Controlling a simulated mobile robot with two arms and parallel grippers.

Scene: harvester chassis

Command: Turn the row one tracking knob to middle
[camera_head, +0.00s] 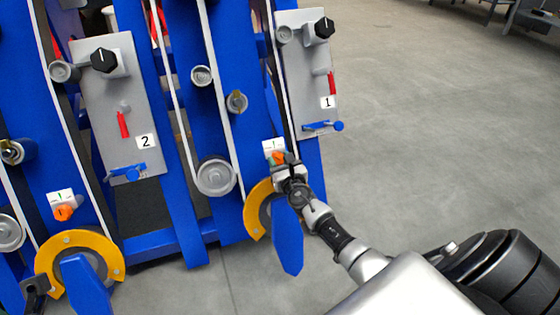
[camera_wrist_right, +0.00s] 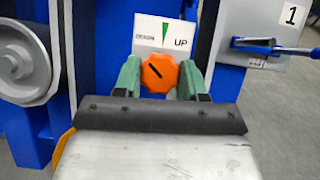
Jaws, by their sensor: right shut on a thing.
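The row one tracking knob (camera_wrist_right: 158,72) is orange and round, with a dark slot mark that runs diagonally, upper left to lower right. It sits below a white label plate (camera_wrist_right: 165,32) with a green wedge and the words "DOWN" and "UP". My right gripper (camera_wrist_right: 159,78) is shut on the knob, one green fingertip on each side. In the head view my right gripper (camera_head: 283,164) covers most of the knob, and a bit of orange shows (camera_head: 277,156). The row one panel (camera_head: 302,85) is marked "1". My left gripper is not in view.
A blue lever (camera_wrist_right: 275,47) sticks out right of the knob. A grey roller (camera_wrist_right: 18,62) is at the left. The row two panel (camera_head: 115,105) and its orange knob (camera_head: 64,212) stand further left. Open floor (camera_head: 440,130) lies to the right.

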